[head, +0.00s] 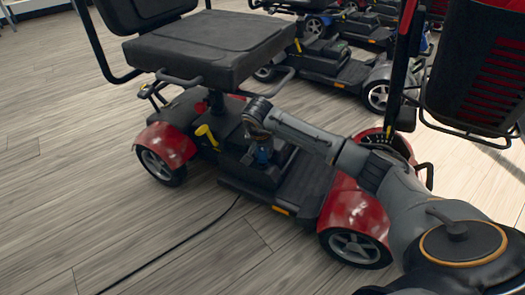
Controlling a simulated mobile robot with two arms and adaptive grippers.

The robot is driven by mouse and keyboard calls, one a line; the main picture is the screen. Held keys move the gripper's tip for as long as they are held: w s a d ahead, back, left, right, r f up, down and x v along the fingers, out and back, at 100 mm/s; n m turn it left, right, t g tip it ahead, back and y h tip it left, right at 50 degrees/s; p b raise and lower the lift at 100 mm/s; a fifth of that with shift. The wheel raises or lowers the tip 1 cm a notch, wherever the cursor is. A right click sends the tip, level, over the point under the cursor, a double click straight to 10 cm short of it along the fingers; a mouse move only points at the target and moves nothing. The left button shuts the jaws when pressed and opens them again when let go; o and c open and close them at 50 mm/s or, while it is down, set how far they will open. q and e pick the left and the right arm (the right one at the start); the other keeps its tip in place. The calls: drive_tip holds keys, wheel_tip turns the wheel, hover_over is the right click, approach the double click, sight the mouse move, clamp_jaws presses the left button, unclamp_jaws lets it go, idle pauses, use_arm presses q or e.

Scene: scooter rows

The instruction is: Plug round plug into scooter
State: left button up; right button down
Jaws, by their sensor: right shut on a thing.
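The red and black scooter (168,142) stands in front of me, seat to the left and front wheel to the right. My right arm reaches in from the lower right across its deck. My right gripper (262,155) points down at the black box (247,170) under the seat's front edge. It is shut on the round plug, which is too small and covered to make out. A black cable (190,238) runs over the floor to the scooter's near side below the gripper. I cannot tell whether the plug touches the socket. My left gripper is not in view.
The scooter's seat (210,45) overhangs close to the gripper on the left. The tiller and a black basket (480,70) stand at the right. More scooters (340,65) are parked behind. The wood floor (70,200) at left and front is clear except for the cable.

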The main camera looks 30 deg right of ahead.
drive_tip(key=shift+f, duration=0.3)
drive_tip(key=shift+f+b, duration=0.3)
drive_tip(key=c, duration=1.1)
unclamp_jaws()
drive_tip(key=shift+o, duration=0.2)
drive_tip(key=v, duration=1.2)
drive_tip(key=shift+a, duration=0.1)
